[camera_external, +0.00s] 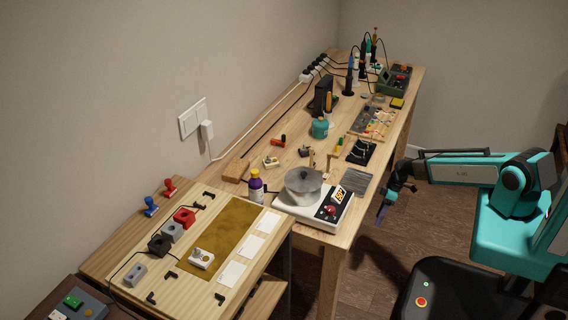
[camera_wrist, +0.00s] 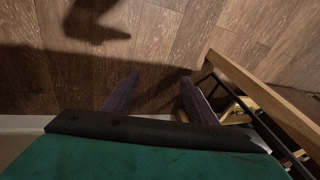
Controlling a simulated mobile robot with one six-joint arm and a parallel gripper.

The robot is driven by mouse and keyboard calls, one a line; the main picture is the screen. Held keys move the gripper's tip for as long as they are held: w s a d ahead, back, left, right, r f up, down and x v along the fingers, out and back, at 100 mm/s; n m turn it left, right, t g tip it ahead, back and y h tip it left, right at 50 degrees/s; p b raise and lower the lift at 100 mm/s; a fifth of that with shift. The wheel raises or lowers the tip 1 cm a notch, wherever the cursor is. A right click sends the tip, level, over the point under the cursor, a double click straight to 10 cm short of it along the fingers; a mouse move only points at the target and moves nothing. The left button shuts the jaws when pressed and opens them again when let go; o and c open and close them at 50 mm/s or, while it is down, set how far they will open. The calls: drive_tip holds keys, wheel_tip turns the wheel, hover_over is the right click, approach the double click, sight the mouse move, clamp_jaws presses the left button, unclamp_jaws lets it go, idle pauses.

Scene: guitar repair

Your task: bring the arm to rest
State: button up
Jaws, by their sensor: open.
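My gripper (camera_external: 384,208) hangs off the front edge of the long workbench, over the wooden floor, pointing down. My arm reaches left from its teal base at the right. In the wrist view the two dark fingers of my gripper (camera_wrist: 158,92) stand apart with only floor between them. Nothing is held.
The wooden workbench (camera_external: 345,205) carries a hot plate with a pot (camera_external: 303,182), a purple bottle (camera_external: 256,186) and a teal container (camera_external: 320,128). A lower table with a yellow-brown mat (camera_external: 222,238) stands at the front left. The floor (camera_external: 437,164) below my gripper looks clear.

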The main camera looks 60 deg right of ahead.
drive_tip(key=s+a+f+n+g+h, duration=0.1)
drive_tip(key=s+a+f+n+g, duration=0.2)
drive_tip(key=s+a, duration=0.5)
drive_tip(key=s+a+f+g+h, duration=0.1)
drive_tip(key=s+a+f+g, duration=0.2)
drive_tip(key=s+a+g, duration=0.35)
drive_tip(key=s+a+r+m+t+h+p, duration=0.1)
drive_tip(key=s+a+r+m+t+p, duration=0.1)
drive_tip(key=s+a+r+m+p, duration=0.1)
drive_tip(key=shift+s+a+r+m+h, duration=0.45)
drive_tip(key=shift+a+r+m, duration=0.25)
drive_tip(key=shift+a+r, duration=0.65)
